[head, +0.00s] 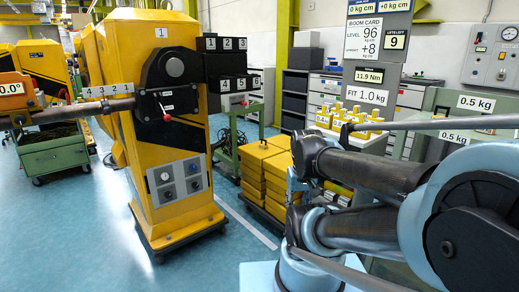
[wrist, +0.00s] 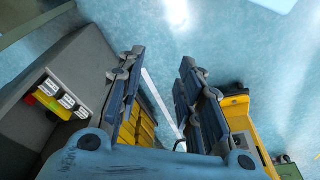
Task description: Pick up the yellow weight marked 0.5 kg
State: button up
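Two white labels reading 0.5 kg show at the right of the head view, an upper label (head: 476,103) and a lower label (head: 455,137). Some yellow shows close by, but my arm covers much of that area, so I cannot make out the weight's full shape. In the wrist view, small yellow pieces with white labels (wrist: 66,101) sit in a grey recess at the left; their text is too small to read. My gripper (wrist: 160,60) is open and empty, its two dark fingers wide apart, away from these pieces.
A yellow gate cabinet (head: 168,120) with a horizontal bar stands at the left. Stacked yellow blocks (head: 264,165) lie on a low cart. Several small yellow weights (head: 352,117) stand on a white bench behind my arm. A green trolley (head: 52,150) is far left. Blue floor is free in front.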

aim_at(264, 146)
jog(key=k, duration=0.6)
jog(key=u, duration=0.1)
jog(key=i, duration=2.05)
jog(key=z, duration=0.65)
